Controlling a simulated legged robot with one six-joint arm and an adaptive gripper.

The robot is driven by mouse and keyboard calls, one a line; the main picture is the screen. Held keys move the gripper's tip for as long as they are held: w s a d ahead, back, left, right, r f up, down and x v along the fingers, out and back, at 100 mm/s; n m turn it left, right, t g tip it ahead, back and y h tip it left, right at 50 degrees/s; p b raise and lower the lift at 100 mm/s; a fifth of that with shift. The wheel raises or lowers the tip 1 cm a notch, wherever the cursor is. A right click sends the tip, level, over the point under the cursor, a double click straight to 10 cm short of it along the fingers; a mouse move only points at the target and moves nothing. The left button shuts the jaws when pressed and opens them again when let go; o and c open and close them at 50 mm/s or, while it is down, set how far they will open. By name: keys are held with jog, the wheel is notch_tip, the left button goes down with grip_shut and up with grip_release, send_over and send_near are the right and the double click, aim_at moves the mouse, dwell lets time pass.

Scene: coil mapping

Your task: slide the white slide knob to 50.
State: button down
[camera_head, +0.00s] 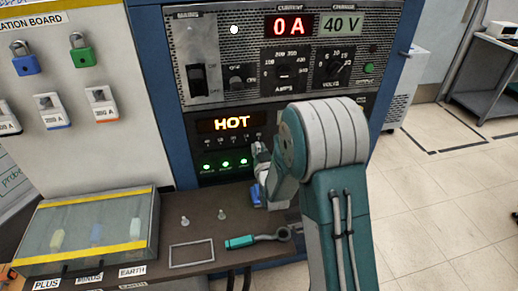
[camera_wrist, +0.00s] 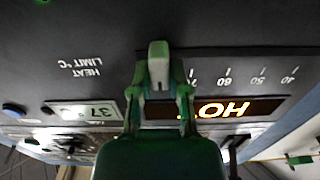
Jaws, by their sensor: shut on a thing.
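The white slide knob (camera_wrist: 158,50) is a pale upright block on the dark panel in the wrist view, which shows the panel upside down. My gripper (camera_wrist: 159,82) has its green fingers closed on either side of the knob. The scale beside it reads 40, 50 (camera_wrist: 259,77), 60 and 70 from right to left. The knob stands past the 70, on the side away from 50; any mark right at it is hidden by the gripper. In the head view my gripper (camera_head: 262,152) is at the right of the scale, and the arm hides the knob.
A shelf (camera_head: 190,210) below holds a teal-handled tool (camera_head: 243,241) and small pegs. A clear-lidded box (camera_head: 92,232) stands at left. Floor is open at right.

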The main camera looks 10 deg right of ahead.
jog(key=a, duration=1.1)
jog(key=shift+a, duration=0.3)
jog(key=shift+d, duration=0.15)
jog(key=c, duration=0.6)
grip_release()
send_near(220, 148)
jog(key=s, duration=0.5)
jog(key=shift+f, duration=0.1)
